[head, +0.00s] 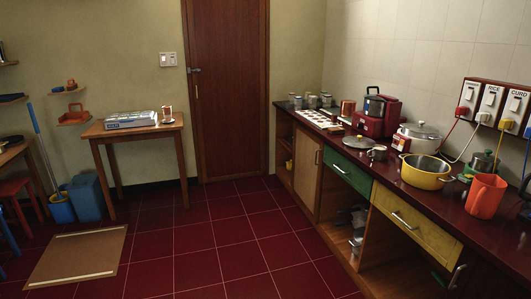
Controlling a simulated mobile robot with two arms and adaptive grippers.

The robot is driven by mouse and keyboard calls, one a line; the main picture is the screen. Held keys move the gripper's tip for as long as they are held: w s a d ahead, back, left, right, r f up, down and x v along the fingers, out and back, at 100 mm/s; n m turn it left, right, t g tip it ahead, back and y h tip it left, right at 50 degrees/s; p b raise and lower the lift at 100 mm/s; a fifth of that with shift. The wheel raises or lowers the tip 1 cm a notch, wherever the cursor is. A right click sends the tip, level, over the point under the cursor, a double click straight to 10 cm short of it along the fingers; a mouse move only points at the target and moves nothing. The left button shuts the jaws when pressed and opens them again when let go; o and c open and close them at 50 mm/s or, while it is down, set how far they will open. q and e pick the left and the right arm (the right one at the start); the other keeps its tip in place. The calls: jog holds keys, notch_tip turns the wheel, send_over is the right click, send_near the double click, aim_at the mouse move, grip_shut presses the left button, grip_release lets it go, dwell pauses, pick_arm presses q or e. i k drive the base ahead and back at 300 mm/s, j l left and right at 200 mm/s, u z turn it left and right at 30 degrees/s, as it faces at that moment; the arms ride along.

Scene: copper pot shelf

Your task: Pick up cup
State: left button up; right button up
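Several cup-like things show in the head view. A small metal cup (377,153) stands on the dark red counter (400,190), left of the yellow pot. A copper-coloured cup (347,108) stands farther back on the counter. Another copper and white cup-like thing (167,114) stands on the small wooden table (133,133) by the back wall. I cannot tell which one the task names. Neither of my grippers is in view, and nothing is seen touching these cups.
The counter also holds a yellow pot (425,171), an orange jug (486,196), a rice cooker (415,137) and a red appliance (376,115). Drawers and open shelves lie below it. A board (78,257) lies on the tiled floor (220,240), which is clear in the middle.

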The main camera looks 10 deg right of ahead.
aim_at(379, 152)
jog(key=i, duration=1.95)
